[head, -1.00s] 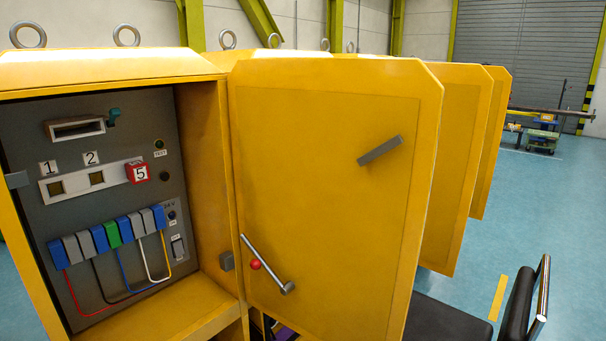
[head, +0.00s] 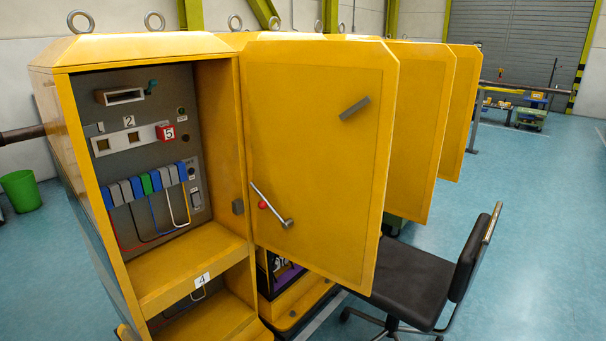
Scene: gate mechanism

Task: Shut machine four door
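The yellow machine cabinet (head: 185,272), labelled 4 on its shelf edge, stands open at the left in the head view. Its door (head: 310,150) is swung wide open to the right, with its inner face towards me. The door carries a grey bar (head: 354,108) near the top and a lever (head: 270,207) beside a red knob (head: 263,205) lower down. Inside the cabinet is a grey panel (head: 165,85) with a red block marked 5 (head: 166,132) and several coloured modules with wires. Neither of my grippers is in view.
More open yellow doors (head: 420,135) stand in a row behind, to the right. A black chair (head: 425,275) is right of the door, close to its lower edge. A green bin (head: 21,190) is at far left.

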